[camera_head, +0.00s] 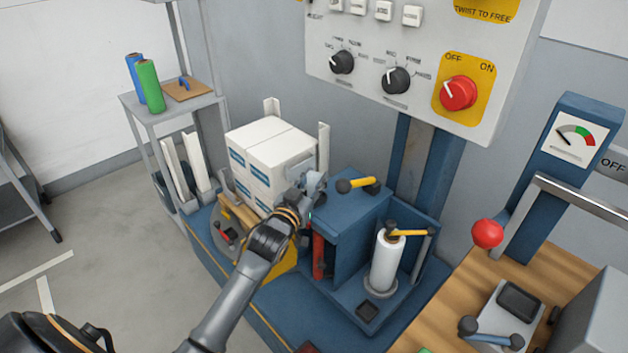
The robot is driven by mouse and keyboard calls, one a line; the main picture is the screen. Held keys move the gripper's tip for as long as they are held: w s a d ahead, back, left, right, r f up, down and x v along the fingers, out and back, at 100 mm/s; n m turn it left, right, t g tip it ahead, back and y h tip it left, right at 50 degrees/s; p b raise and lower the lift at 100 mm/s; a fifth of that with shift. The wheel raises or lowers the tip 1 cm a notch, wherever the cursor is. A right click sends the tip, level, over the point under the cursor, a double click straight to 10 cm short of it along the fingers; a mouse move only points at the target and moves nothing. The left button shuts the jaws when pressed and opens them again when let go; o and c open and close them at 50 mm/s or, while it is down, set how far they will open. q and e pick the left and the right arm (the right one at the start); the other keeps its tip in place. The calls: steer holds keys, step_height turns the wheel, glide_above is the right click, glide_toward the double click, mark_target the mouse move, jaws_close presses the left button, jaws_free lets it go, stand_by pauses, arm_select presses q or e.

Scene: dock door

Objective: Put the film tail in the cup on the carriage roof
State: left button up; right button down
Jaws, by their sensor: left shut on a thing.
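My left gripper (313,186) is at the right side of the stacked white boxes, beside the blue carriage (336,208). It is shut on a small pale grey piece, which looks like the film tail (300,168); the fingers hide much of it. The carriage roof is just right of the gripper and carries a yellow-and-black lever (357,184). A small dark round piece (373,188) at the roof's right edge may be the cup; I cannot tell for sure. The white film roll (385,262) stands upright on the carriage's lower shelf. My right gripper is not in view.
The white boxes (268,150) stand on a pallet at the machine. A control panel (400,60) with a red knob hangs above. A wooden bench (540,275) with a red ball lever (487,233) is at right. Open floor (110,240) lies at left.

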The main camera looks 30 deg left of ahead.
arm_select(q)
steer(key=o, duration=0.9)
steer(key=shift+f, duration=0.1)
steer(key=shift+o, duration=0.2)
steer(key=s, duration=1.2)
steer(key=shift+d, duration=0.35)
